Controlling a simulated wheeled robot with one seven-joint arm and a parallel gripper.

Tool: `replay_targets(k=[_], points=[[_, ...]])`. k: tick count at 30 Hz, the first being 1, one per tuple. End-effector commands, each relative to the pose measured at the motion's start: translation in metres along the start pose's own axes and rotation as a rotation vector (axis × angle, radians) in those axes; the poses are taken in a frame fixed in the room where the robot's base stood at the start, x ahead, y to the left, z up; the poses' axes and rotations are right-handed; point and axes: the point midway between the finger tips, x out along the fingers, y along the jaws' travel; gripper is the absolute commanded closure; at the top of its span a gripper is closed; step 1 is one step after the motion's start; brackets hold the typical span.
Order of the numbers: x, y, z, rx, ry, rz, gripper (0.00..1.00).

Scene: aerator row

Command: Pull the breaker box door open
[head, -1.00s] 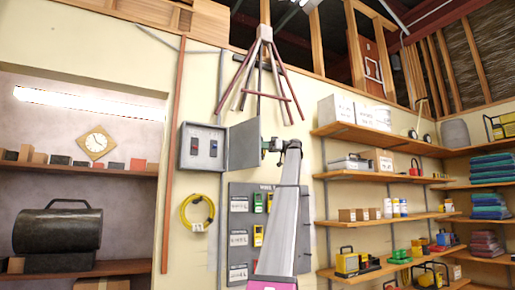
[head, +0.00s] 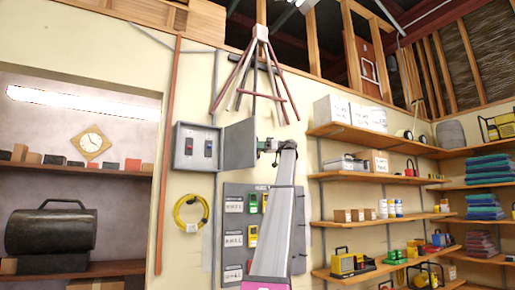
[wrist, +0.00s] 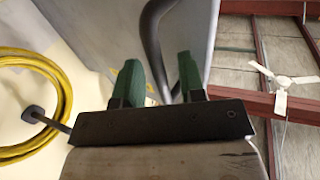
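My gripper (head: 262,145) is at the door's outer right edge. In the wrist view, my gripper's two green fingers (wrist: 160,80) are spread apart. A dark curved handle (wrist: 150,30) runs between them, with gaps seen beside it. The grey door panel (wrist: 185,30) rises behind the fingers. The handle is too small to make out in the head view.
A yellow cable coil (head: 190,213) hangs below the box. A grey board (head: 235,230) with yellow and green devices is behind my arm. Loaded wooden shelves (head: 380,175) stand to the right. A rack of slanted poles (head: 262,60) is above the door.

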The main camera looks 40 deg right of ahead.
Motion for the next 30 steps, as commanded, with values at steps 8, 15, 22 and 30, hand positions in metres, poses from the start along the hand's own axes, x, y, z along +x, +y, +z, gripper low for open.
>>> replay_targets(k=[8,15,22,30], points=[[-0.029,0.001,-0.001,0.0,0.0,0.0,0.63],[-0.075,0.002,0.0,0.001,0.0,0.001,0.63],[-0.104,0.001,0.0,0.0,0.0,0.0,0.63],[-0.106,0.0,0.001,0.0,0.0,-0.001,0.63]])
